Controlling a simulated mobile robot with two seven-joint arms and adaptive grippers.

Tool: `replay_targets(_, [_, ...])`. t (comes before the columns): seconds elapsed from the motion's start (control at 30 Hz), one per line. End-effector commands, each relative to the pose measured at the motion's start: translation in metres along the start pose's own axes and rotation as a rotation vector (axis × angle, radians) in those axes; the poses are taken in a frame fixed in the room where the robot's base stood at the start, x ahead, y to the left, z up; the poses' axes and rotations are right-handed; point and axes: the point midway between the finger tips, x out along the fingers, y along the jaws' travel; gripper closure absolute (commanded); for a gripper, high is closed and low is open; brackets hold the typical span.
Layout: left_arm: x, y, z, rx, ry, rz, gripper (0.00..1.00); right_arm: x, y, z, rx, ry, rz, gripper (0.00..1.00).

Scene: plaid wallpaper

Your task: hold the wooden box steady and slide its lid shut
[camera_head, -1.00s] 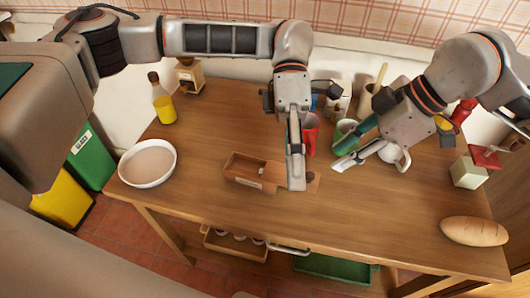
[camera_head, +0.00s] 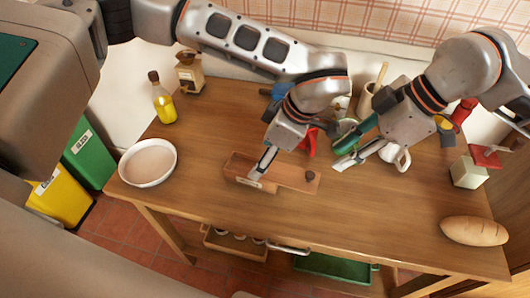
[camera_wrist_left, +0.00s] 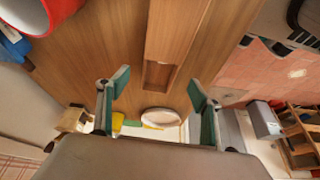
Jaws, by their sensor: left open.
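The wooden box (camera_head: 236,178) lies left of the table's middle, with a pale label on its front. In the left wrist view the lid (camera_wrist_left: 172,35) leaves part of the compartment open, beyond my fingertips. My left gripper (camera_head: 262,163) is open over the box's left part and hides some of it; its spread fingers (camera_wrist_left: 157,88) hold nothing. Whether they touch the box I cannot tell. My right gripper (camera_head: 348,153) is open, well right of the box, near a white cup.
A white bowl (camera_head: 148,162) and a yellow bottle (camera_head: 162,104) stand at the left. A red cup (camera_head: 310,143) and the white cup (camera_head: 396,156) stand behind and right of the box. Bread (camera_head: 474,231) lies at the right. The table front is clear.

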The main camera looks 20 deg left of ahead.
Motion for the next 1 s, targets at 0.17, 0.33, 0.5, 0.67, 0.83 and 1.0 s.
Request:
replay_targets(0.17, [0.027, -0.001, 0.000, -0.001, 0.000, -0.006, 0.35, 0.000, 0.000, 0.000, 0.000, 0.000, 0.000, 0.72])
replay_targets(0.33, [0.051, -0.002, 0.000, -0.002, -0.001, -0.007, 0.35, 0.000, 0.000, 0.000, 0.000, 0.000, 0.000, 0.72])
replay_targets(0.5, [0.066, -0.001, 0.000, -0.001, -0.001, -0.005, 0.35, 0.000, 0.000, 0.000, 0.000, 0.000, 0.000, 0.72])
replay_targets(0.67, [0.070, -0.001, 0.000, -0.001, -0.001, -0.003, 0.35, 0.000, 0.000, 0.000, 0.000, 0.000, 0.000, 0.72])
replay_targets(0.83, [0.070, -0.001, 0.000, -0.001, -0.001, -0.003, 0.35, 0.000, 0.000, 0.000, 0.000, 0.000, 0.000, 0.72])
replay_targets(1.0, [0.070, -0.001, 0.000, -0.001, -0.001, -0.004, 0.69, 0.000, 0.000, 0.000, 0.000, 0.000, 0.000, 0.72])
